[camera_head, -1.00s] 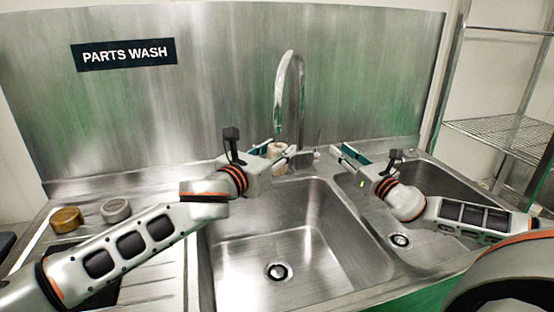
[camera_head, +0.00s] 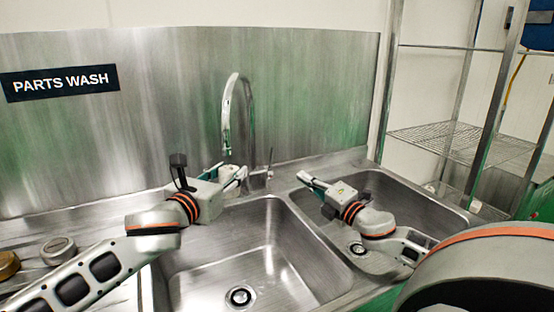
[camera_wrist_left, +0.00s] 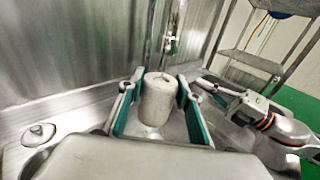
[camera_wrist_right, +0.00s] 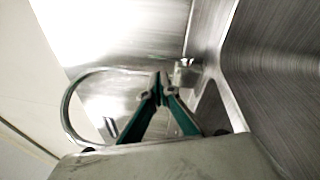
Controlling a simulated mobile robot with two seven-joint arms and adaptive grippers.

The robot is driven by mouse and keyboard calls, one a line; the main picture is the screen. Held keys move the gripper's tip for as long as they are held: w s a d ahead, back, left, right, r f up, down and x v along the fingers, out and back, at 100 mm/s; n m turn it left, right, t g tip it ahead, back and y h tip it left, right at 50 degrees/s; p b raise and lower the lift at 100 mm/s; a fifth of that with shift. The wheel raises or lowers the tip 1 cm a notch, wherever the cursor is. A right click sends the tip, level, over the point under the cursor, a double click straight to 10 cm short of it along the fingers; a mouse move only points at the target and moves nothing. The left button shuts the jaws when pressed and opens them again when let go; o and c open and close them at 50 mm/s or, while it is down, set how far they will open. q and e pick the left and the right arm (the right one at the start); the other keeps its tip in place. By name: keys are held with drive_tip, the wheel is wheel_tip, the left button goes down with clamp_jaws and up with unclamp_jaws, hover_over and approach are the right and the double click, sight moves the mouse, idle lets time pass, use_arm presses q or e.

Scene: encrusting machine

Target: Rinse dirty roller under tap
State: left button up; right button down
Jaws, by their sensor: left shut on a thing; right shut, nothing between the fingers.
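My left gripper (camera_head: 236,178) is over the back of the left sink basin, close to the tap. In the left wrist view (camera_wrist_left: 157,92) its teal fingers are shut on a pale, cream-coloured roller (camera_wrist_left: 158,100), which stands roughly upright between them. No water stream can be made out. My right gripper (camera_head: 304,178) is shut and empty over the divider between the basins, right of the tap lever (camera_head: 270,160).
The left basin (camera_head: 222,265) and right basin (camera_head: 410,195) look empty. Round metal parts, one grey (camera_head: 58,248) and one brass-coloured (camera_head: 8,264), stand on the left drainboard. A wire shelf rack (camera_head: 450,135) is at the right.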

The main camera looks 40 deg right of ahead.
drive_tip(key=s+m, duration=0.1)
drive_tip(key=m, duration=0.2)
approach(270, 163)
drive_tip(key=w+d+r, duration=0.1)
drive_tip(key=w+r, duration=0.3)
drive_tip(key=w, duration=0.2)
drive_tip(key=shift+d+r, duration=0.2)
idle(0.5)
